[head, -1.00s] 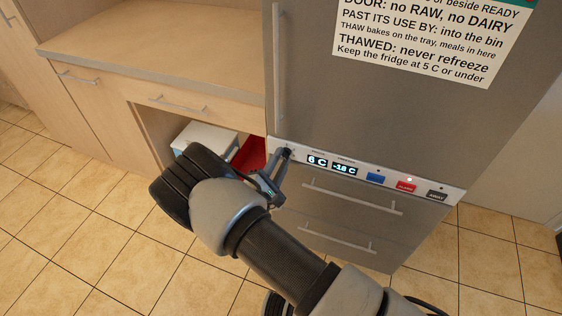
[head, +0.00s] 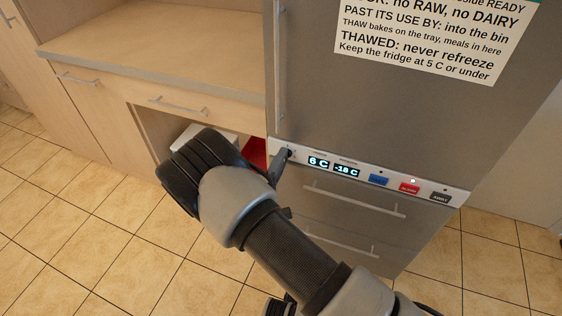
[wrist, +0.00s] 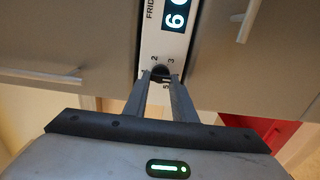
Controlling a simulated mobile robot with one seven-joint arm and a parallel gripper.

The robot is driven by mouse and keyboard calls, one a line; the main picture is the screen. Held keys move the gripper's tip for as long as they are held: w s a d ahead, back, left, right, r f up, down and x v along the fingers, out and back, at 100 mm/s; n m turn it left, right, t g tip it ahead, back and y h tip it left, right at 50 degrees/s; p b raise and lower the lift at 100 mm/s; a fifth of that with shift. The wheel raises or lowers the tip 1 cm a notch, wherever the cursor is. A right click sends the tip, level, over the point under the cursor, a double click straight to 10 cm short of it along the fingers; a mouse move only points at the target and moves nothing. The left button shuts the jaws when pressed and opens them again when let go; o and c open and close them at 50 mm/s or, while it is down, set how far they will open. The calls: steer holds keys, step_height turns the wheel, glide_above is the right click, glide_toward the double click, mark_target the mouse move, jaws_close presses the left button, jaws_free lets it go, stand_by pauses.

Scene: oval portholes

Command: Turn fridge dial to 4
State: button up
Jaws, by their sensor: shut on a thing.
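The fridge dial (wrist: 160,72) is a small dark knob at the left end of the white control strip (head: 340,171). In the wrist view the numbers 2, 3 and 5 show around it; its other marks and pointer are hidden or too small to read. My gripper (wrist: 160,80) is shut on the dial, one finger on each side. In the head view my gripper (head: 286,156) reaches the strip's left end, and my arm hides part of it. The fridge display (head: 318,162) reads 6 C, and the one beside it (head: 347,170) reads -18 C.
Blue (head: 378,180), red (head: 409,187) and dark (head: 440,196) buttons sit along the strip to the right. Drawer handles (head: 355,199) stick out below. A white box (head: 190,137) and a red thing (head: 255,153) are in the open cabinet space at left.

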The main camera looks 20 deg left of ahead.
stand_by(0.4)
steer(key=o, duration=1)
steer(key=shift+o, duration=0.2)
steer(key=s+a+p, duration=0.1)
steer(key=s, duration=1.6)
steer(key=shift+s+a, duration=0.15)
steer(key=shift+s, duration=0.1)
